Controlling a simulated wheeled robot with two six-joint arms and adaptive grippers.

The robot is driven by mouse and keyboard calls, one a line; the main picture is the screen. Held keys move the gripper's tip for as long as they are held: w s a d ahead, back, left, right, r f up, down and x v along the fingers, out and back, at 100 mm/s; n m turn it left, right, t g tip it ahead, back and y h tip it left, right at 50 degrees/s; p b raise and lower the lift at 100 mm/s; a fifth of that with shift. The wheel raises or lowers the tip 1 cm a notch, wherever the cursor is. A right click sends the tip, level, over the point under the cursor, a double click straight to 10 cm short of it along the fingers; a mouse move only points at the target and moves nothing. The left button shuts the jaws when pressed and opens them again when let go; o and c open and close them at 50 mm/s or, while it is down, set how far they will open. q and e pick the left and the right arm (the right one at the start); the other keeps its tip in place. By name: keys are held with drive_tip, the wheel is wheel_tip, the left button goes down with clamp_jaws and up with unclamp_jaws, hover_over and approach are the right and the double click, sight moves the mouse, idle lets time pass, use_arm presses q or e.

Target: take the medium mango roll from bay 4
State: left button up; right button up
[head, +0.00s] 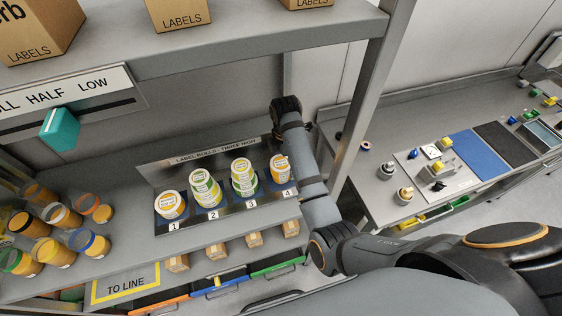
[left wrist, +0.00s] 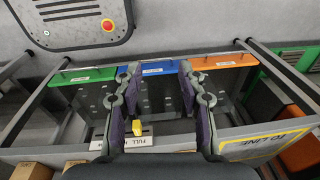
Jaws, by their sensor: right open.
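The roll in bay 4 (head: 281,167), with a pale label and orange-yellow edge, stands on the blue-marked holder (head: 238,209) at its right end. My arm partly hides it, so its size and stack height are hard to tell. Bay 1 holds a yellow-orange roll (head: 170,204); bay 2 (head: 206,188) and bay 3 (head: 244,177) hold green-edged stacks. My right gripper (head: 281,146) is at the back of bay 4, mostly hidden by its arm; contact with the roll cannot be made out. In the left wrist view my left gripper (left wrist: 160,94) is open and empty, fingers apart.
Filled jars (head: 60,235) stand on the left of the shelf. An upper shelf (head: 230,50) with label boxes overhangs the bays. A grey post (head: 365,105) stands right of bay 4. Coloured bins (left wrist: 160,68) lie before the left gripper.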

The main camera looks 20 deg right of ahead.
drive_tip(key=shift+w+a+f, duration=0.25)
drive_tip(key=shift+w+f, duration=0.2)
drive_tip(key=shift+w+a+f, duration=0.2)
drive_tip(key=shift+w+f, duration=0.2)
drive_tip(key=shift+w, duration=0.05)
drive_tip(key=shift+s+d+r, duration=0.2)
drive_tip(key=shift+s+d, duration=0.05)
drive_tip(key=shift+s, duration=0.15)
drive_tip(key=c, duration=0.3)
drive_tip(key=shift+s+d, duration=0.1)
drive_tip(key=shift+s, duration=0.1)
drive_tip(key=c, duration=0.3)
drive_tip(key=shift+c, duration=1.2)
drive_tip(key=shift+w, duration=0.1)
drive_tip(key=shift+c, duration=2.4)
use_arm(q)
drive_tip(key=shift+w+a+f, duration=0.1)
drive_tip(key=shift+w+a, duration=0.1)
drive_tip(key=shift+w, duration=0.25)
drive_tip(key=shift+w+a, duration=0.2)
drive_tip(key=shift+w, duration=0.25)
use_arm(e)
drive_tip(key=shift+c, duration=0.4)
